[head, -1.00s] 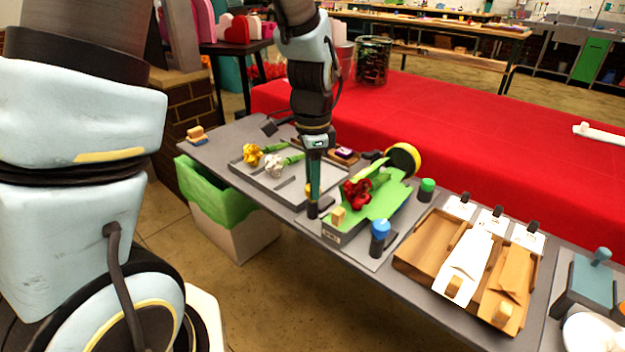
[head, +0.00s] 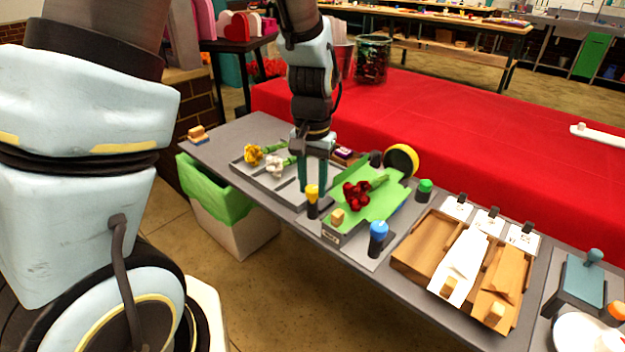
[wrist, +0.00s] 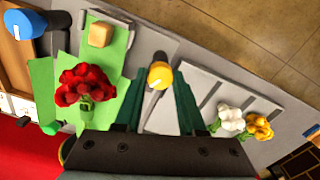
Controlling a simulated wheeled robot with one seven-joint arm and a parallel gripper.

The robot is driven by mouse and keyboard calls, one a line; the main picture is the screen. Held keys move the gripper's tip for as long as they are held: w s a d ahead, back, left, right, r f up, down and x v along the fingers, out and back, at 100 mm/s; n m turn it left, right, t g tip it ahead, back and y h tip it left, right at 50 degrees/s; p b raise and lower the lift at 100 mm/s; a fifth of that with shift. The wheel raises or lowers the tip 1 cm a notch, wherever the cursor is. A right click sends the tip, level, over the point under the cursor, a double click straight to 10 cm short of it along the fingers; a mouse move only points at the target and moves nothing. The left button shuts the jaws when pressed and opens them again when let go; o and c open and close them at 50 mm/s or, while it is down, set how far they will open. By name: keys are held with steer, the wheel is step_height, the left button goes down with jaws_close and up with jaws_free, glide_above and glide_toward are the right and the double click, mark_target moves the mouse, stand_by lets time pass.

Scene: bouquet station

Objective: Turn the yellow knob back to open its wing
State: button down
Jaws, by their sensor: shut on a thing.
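The yellow knob (head: 312,191) stands on a dark post at the near left corner of the green wrapping board. My gripper (head: 312,180) points down with one finger on each side of the knob and is shut on it. In the wrist view the yellow knob (wrist: 160,75) shows between the fingertips of my gripper (wrist: 158,85). The green wrap (head: 378,206) with its wings lies spread flat on the board. Red flowers (head: 356,195) with a green stem lie on it.
A blue knob (head: 378,230) and a green knob (head: 425,186) stand at the board's right corners. A wooden block (head: 338,216) sits at its front edge. A grey tray (head: 285,190) with yellow and white flowers is to the left.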

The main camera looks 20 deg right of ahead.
mark_target(312, 188)
steer(key=n+p, duration=0.1)
steer(key=n, duration=0.4)
steer(key=shift+p, duration=0.3)
steer(key=shift+n, duration=0.3)
steer(key=c, duration=0.5)
jaws_free()
steer(key=shift+r, duration=0.1)
step_height(312, 188, up, 11)
steer(key=b, duration=0.1)
steer(key=shift+w+f, duration=0.1)
steer(key=shift+f, duration=0.1)
steer(key=a+f+n, duration=0.1)
steer(key=a, duration=1.1)
steer(key=a+f+t, duration=0.1)
steer(key=a+f, duration=0.1)
steer(key=a, duration=1.1)
steer(key=shift+w+f+n+t, duration=0.25)
steer(key=shift+w+n+t, duration=0.05)
steer(key=shift+w+n, duration=0.15)
